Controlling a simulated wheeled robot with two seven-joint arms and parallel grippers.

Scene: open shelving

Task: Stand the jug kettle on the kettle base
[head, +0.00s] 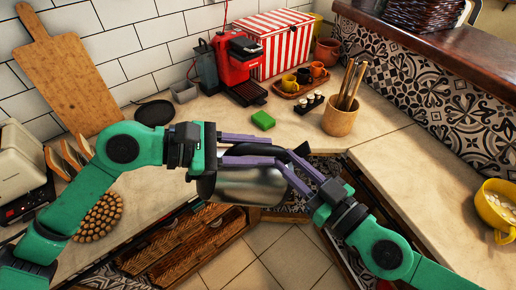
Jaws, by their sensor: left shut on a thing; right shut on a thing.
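The jug kettle (245,187) has a shiny steel body and black upper parts. It is held in the air in front of the counter edge, over the floor side. My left gripper (271,150) comes in from the left and is shut on the kettle's upper part. My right gripper (287,159) comes in from the lower right and is shut on the kettle at its right side. The fingers hide part of its top. A flat black round disc, which looks like the kettle base (155,112), lies on the counter at the back left, apart from the kettle.
A green sponge (263,120) lies on the counter behind the kettle. A red coffee machine (236,67), a striped box (275,43), a cup tray (299,86) and a utensil pot (340,117) stand behind. A toaster (22,172) and toast rack (69,158) are left. Counter around the disc's front is clear.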

